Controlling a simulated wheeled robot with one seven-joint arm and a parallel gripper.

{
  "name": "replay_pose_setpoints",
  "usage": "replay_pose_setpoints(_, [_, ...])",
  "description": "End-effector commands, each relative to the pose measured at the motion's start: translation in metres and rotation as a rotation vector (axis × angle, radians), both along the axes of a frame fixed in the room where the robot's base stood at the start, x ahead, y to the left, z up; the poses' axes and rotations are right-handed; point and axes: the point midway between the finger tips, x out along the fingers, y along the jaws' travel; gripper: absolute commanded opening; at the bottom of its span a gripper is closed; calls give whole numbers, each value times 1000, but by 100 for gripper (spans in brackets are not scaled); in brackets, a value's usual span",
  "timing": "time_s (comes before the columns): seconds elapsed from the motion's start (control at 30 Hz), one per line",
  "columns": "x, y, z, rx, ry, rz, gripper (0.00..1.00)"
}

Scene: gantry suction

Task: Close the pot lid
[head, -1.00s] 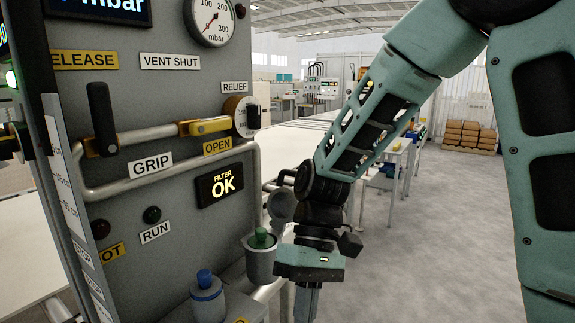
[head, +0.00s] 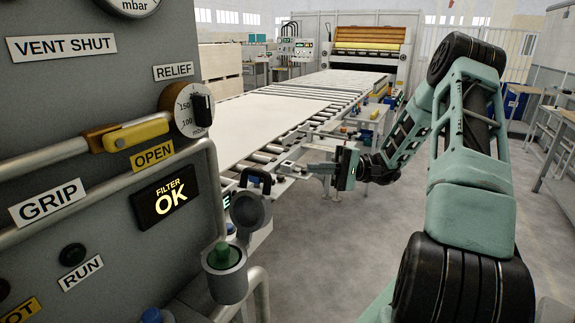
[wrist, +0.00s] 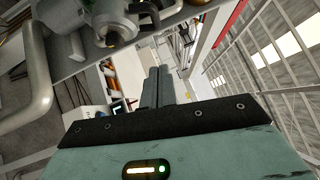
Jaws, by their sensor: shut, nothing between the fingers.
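The small grey pot (head: 225,280) with a green knob (head: 222,254) inside its top stands on the side of the grey panel in the head view. Its round grey lid (head: 250,210) is raised on the pot's far right side, so the pot is open. My gripper (head: 284,167) is to the right of and above the lid, apart from it, with its fingers pointing left. In the wrist view the fingers (wrist: 158,72) are together and empty. Grey round parts (wrist: 110,18) show at the top left there; I cannot tell surely which is the lid.
The grey panel (head: 110,215) with handle rails and a yellow lever (head: 136,134) fills the left. A black handle (head: 257,180) stands just behind the lid. A roller conveyor (head: 275,150) runs behind. The floor (head: 335,265) right of the pot is clear.

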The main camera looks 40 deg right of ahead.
Motion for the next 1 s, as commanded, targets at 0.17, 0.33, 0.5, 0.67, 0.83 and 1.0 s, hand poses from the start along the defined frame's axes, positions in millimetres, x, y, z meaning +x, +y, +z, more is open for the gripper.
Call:
replay_pose_setpoints(0.17, [12, 28, 8, 1, 3, 8, 0])
replay_pose_setpoints(0.33, [27, 60, 14, -1, 5, 8, 0])
replay_pose_setpoints(0.5, [40, 90, 19, 0, 5, 9, 0])
replay_pose_setpoints(0.67, [30, 110, 23, -1, 6, 7, 0])
replay_pose_setpoints(0.83, [27, 120, 23, -3, 5, 5, 0])
replay_pose_setpoints(1.0, [26, 121, 23, -3, 3, 4, 0])
